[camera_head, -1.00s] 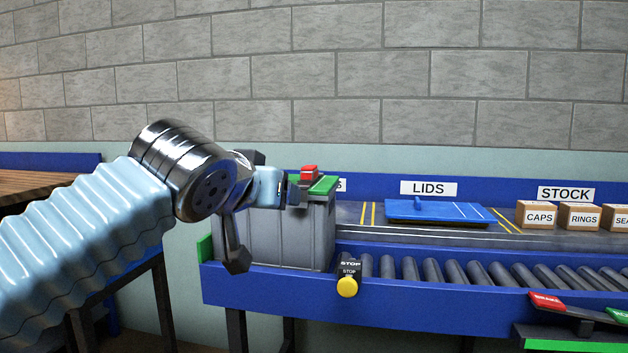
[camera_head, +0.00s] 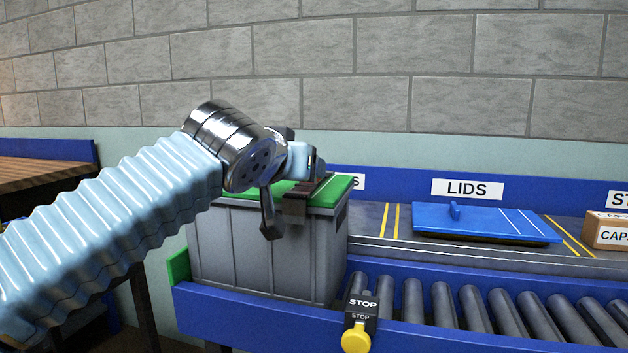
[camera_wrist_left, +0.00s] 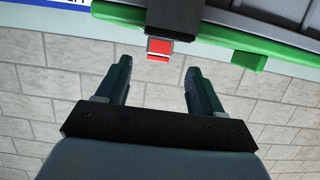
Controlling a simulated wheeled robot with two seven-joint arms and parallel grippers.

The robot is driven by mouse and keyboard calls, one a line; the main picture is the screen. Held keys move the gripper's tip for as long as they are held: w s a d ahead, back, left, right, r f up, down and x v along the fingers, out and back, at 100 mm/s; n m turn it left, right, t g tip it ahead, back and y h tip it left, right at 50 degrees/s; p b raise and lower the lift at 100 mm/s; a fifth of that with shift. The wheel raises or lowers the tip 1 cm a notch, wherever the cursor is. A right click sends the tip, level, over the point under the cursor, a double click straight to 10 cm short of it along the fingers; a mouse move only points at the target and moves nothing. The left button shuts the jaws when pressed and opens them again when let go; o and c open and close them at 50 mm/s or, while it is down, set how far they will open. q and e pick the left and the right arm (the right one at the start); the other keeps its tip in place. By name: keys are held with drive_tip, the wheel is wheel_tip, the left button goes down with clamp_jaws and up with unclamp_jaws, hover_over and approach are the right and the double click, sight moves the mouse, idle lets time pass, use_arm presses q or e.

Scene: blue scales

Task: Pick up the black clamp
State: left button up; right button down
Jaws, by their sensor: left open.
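In the left wrist view the clamp (camera_wrist_left: 178,18) is dark with a red end, at the top centre. My right gripper is not in view.
The crate stands at the left end of a blue roller conveyor (camera_head: 470,338). A yellow stop button (camera_head: 356,338) is at its near edge. A blue lid (camera_head: 480,222) lies on the shelf to the right, with a cardboard box (camera_head: 607,233) further right. A wall stands behind.

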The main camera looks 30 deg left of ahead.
sight(312, 186)
use_arm(q)
drive_tip(key=p+x, duration=0.1)
drive_tip(key=x, duration=0.7)
drive_tip(key=shift+w+r, duration=0.1)
drive_tip(key=shift+w, duration=0.25)
drive_tip(key=shift+c, duration=0.5)
drive_tip(key=c, duration=1)
